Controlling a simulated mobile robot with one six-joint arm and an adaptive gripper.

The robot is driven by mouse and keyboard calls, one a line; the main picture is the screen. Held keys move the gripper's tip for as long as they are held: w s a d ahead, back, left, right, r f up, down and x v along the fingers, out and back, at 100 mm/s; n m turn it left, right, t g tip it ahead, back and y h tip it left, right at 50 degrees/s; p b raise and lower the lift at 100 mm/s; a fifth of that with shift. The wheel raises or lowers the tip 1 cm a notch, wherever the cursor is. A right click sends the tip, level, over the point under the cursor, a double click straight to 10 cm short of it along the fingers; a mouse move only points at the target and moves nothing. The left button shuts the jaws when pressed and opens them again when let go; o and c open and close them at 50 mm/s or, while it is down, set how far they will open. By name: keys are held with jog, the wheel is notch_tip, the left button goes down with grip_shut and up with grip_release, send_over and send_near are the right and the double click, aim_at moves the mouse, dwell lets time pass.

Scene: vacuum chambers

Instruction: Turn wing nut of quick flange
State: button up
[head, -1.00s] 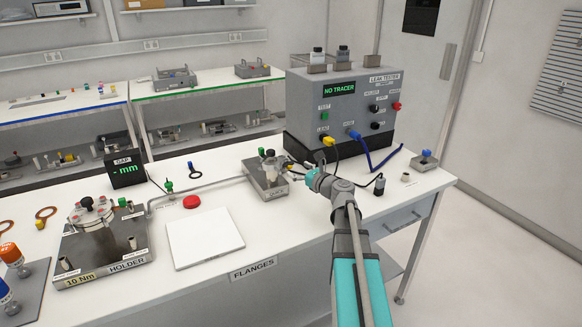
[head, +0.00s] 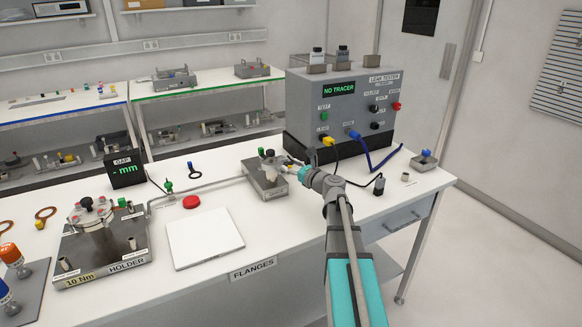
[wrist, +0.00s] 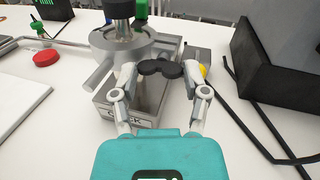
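The quick flange (wrist: 122,42) is a round grey metal fitting on a block whose label is partly hidden. The block (head: 266,180) stands on the table left of my gripper in the head view. The black two-lobed wing nut (wrist: 160,68) is at the near side of the flange in the wrist view. My gripper (wrist: 160,72) has its fingers spread, one on each side of the wing nut. Small gaps seem to remain between the fingertips and the wings; contact is hard to judge. In the head view my gripper (head: 294,165) reaches the block's right side, and the wing nut is too small to make out.
The grey leak tester (head: 340,105) stands behind my gripper, its dark base close on the right in the wrist view (wrist: 285,75). Black cables (wrist: 255,110) lie on the table there. A red button (head: 191,202) and white plate (head: 205,238) are left of the block.

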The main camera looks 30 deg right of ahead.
jog(key=shift+a, duration=0.1)
jog(key=c, duration=0.4)
jog(key=shift+r+n, duration=0.1)
jog(key=shift+n, duration=0.2)
jog(key=n+p, duration=0.1)
jog(key=n, duration=0.1)
jog(key=n+g+p, duration=0.1)
jog(key=n, duration=0.1)
jog(key=shift+a+r+n+h+p, duration=0.1)
jog(key=shift+r+n+h+p, duration=0.05)
jog(key=shift+n+h+p, duration=0.2)
jog(key=n+h+p, duration=0.1)
jog(key=n, duration=0.1)
jog(key=n+g+h+p, duration=0.1)
jog(key=n, duration=0.2)
jog(key=shift+a, duration=0.15)
jog(key=n+h, duration=0.1)
jog(key=n, duration=0.1)
jog(key=n+h, duration=0.1)
jog(key=n, duration=0.2)
jog(key=shift+a, duration=0.15)
jog(key=shift+f+n+h+b, duration=0.2)
jog(key=shift+n+h, duration=0.45)
jog(key=shift+n, duration=0.7)
jog(key=shift+f+n+h+b, duration=0.15)
jog(key=shift+n+h, duration=0.45)
jog(key=shift+n, duration=0.7)
jog(key=shift+r, duration=0.1)
